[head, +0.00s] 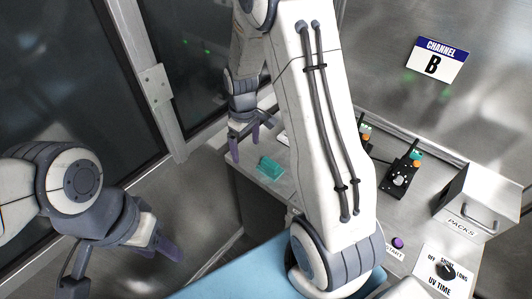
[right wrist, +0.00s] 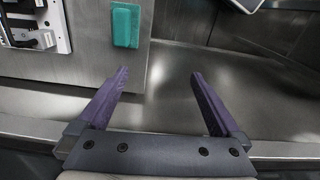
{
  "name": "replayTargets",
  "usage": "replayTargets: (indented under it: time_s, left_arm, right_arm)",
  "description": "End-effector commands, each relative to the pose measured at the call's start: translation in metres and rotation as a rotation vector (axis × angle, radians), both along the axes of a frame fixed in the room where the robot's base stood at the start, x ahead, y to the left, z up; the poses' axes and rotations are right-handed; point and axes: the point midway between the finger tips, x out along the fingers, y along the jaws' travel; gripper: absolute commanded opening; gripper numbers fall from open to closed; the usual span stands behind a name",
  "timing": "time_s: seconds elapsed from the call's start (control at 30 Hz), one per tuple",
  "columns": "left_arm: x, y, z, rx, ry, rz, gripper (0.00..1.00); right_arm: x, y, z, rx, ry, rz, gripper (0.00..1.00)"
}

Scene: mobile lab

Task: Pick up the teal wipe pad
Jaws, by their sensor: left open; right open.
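The teal wipe pad (head: 270,168) lies on the metal counter near its left edge in the head view. It also shows near the top of the right wrist view (right wrist: 126,25). My right gripper (head: 245,149) is above and to the left of the pad, apart from it, with its jaws open and empty. In the right wrist view its purple fingers (right wrist: 160,95) are spread, with the pad beyond the left finger. My left gripper (head: 120,265) is at the lower left of the head view, open and empty, away from the counter.
A PACKS box (head: 466,220), a UV TIME dial (head: 445,270) and a purple button (head: 398,242) are on the right. A black device (head: 400,177) stands on the counter. My right arm hides the counter's middle. A blue surface (head: 235,276) is in front.

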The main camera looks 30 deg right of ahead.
Motion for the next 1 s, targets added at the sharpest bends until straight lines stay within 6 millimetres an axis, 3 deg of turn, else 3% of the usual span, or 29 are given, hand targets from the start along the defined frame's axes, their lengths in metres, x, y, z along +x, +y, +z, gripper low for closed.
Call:
replayTargets:
  time_s: [0.03,0.1,0.27,0.6,0.83,1.0]
  left_arm:
    - [0.0,0.0,0.012,0.0,0.0,0.0,0.5]
    - [0.0,0.0,0.017,0.0,0.0,0.0,0.5]
    - [0.0,0.0,0.022,0.0,0.0,0.001,0.5]
    - [0.0,0.0,0.033,0.0,0.0,0.001,0.5]
    - [0.0,0.0,0.041,0.0,0.0,0.001,0.5]
    - [0.0,0.0,0.055,0.0,0.0,0.002,0.5]
  right_arm:
    - [0.003,-0.028,-0.008,-0.001,0.012,-0.029,1.0]
    - [0.006,-0.055,-0.021,-0.004,0.014,-0.043,1.0]
    - [0.006,-0.087,-0.041,-0.006,0.017,-0.058,1.0]
    - [0.005,-0.091,-0.089,-0.007,0.017,-0.06,1.0]
    - [0.003,-0.089,-0.103,-0.006,0.019,-0.06,1.0]
    - [-0.001,-0.086,-0.125,-0.006,0.02,-0.06,1.0]
